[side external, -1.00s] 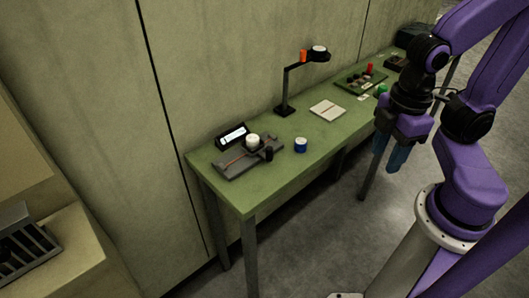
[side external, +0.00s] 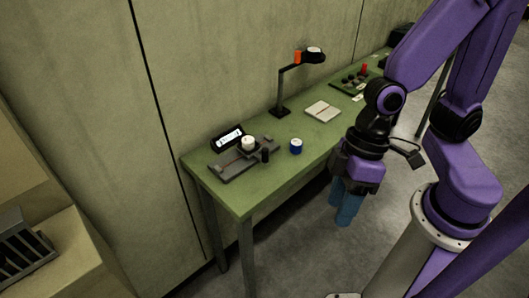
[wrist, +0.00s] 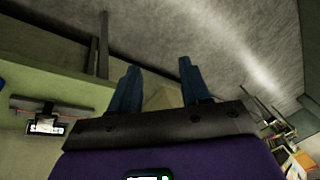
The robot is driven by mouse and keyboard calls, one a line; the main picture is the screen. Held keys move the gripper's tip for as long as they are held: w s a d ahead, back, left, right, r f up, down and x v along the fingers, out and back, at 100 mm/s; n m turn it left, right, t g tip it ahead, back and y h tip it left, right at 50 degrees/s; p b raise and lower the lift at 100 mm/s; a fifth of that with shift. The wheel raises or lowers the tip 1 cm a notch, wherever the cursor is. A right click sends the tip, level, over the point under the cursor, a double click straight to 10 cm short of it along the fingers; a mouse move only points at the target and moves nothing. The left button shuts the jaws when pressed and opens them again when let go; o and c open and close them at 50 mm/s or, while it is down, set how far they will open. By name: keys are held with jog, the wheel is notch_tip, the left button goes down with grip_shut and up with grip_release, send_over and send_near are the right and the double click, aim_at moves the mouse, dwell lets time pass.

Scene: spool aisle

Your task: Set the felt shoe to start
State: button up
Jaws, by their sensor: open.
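A grey track device (side external: 232,167) lies on the near left end of the green table, with a thin reddish line along it. A white round knob or spool (side external: 248,143) sits on the device, and a dark upright post (side external: 265,155) stands at its right side. I cannot tell which part is the felt shoe. A small lit display (side external: 228,138) stands behind the device; it also shows in the wrist view (wrist: 46,128). My gripper (side external: 346,205) is open and empty, pointing down off the table's front edge, right of the device. Its blue fingers (wrist: 157,75) are spread apart.
A blue spool (side external: 296,146) stands on the green table (side external: 237,196) right of the device. Behind are a dark lamp-like stand (side external: 281,100) and a pale pad (side external: 323,111). A green panel with a red knob (side external: 363,70) is farther back.

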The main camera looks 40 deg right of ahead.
jog(key=w+a+f+m+t+y, duration=0.1)
jog(key=w+a+f+m+t, duration=0.2)
jog(key=a+f, duration=0.35)
jog(key=m+t+h, duration=0.9)
jog(key=t, duration=0.6)
send_near(267, 155)
jog(key=x, duration=1.1)
jog(key=shift+w+d, duration=0.1)
grip_shut()
